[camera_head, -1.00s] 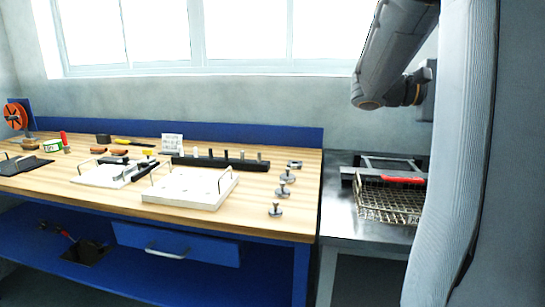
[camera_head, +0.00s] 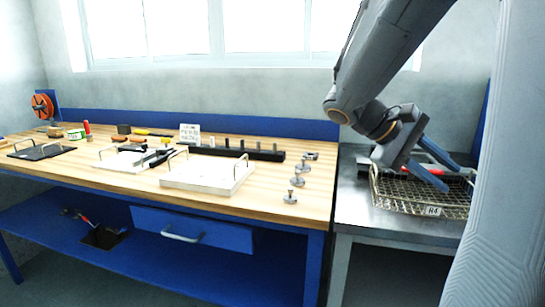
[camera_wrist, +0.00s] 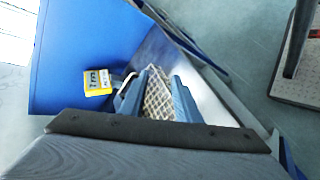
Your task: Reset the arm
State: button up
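My arm (camera_head: 385,55) reaches down from the upper right in the head view. My gripper (camera_head: 452,179) hangs over the wire mesh basket on the metal bench at the right. Its two blue fingers stand apart with nothing seen between them. In the wrist view my gripper (camera_wrist: 160,78) is also open, and part of the mesh basket (camera_wrist: 158,100) shows beyond and between the fingers. Whether the fingertips touch the basket cannot be told.
The mesh basket (camera_head: 405,198) carries an R4 tag. The wooden workbench (camera_head: 130,183) at the left holds white trays, a dark peg rail (camera_head: 228,153) and small metal knobs. A yellow block (camera_wrist: 98,82) is near a blue panel (camera_wrist: 75,45) in the wrist view.

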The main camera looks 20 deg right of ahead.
jog(key=a+f+n+t+y+b, duration=0.15)
jog(key=a+f+y, duration=0.25)
jog(key=a+f, duration=0.6)
jog(key=a+f+t+y+b, duration=0.25)
jog(key=a+f, duration=0.25)
jog(key=a, duration=1)
jog(key=a+f+n+t+y+b, duration=0.15)
jog(key=a+f+y, duration=0.35)
jog(key=a+f, duration=0.5)
jog(key=s+d+r+m+h+p, duration=0.1)
jog(key=d+r+p, duration=0.3)
jog(key=r+p, duration=0.5)
jog(key=m+p, duration=0.1)
jog(key=p, duration=0.2)
jog(key=shift+d+m+g+p, duration=0.2)
jog(key=shift+m+g+p, duration=0.15)
jog(key=shift+m, duration=0.05)
